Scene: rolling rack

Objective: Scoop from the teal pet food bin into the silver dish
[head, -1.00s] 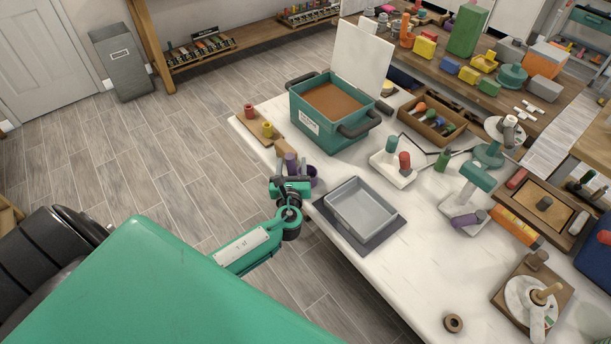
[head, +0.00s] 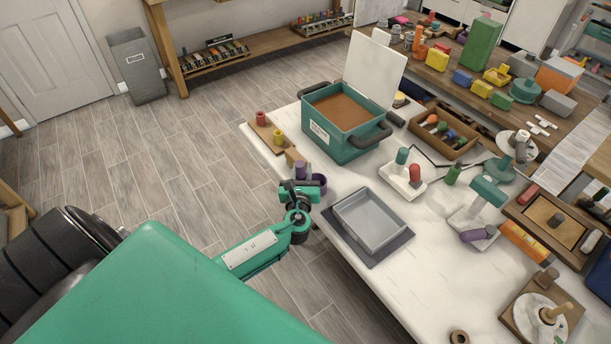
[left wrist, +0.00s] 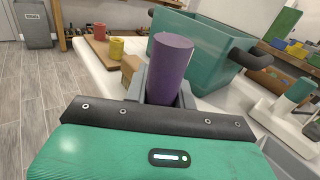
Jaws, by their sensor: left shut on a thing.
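The teal pet food bin (head: 347,140) stands open on the table with brown food inside and its pale lid raised behind. The silver dish (head: 371,222) is an empty-looking rectangular tray on a dark mat, right of my left gripper. My left gripper (head: 301,183) is at the table's near-left edge, in front of the bin. It is shut on the upright purple handle (left wrist: 170,68), which rises between its fingers in the left wrist view. A purple cup-like part (head: 319,181) shows beside the gripper; the wrist hides how it joins the handle. My right gripper is out of view.
A wooden board with red and yellow pegs (head: 270,134) lies left of the bin. A box of coloured items (head: 442,131) and a white holder with green and red handles (head: 402,182) stand to the right. The tabletop in front of the dish is clear.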

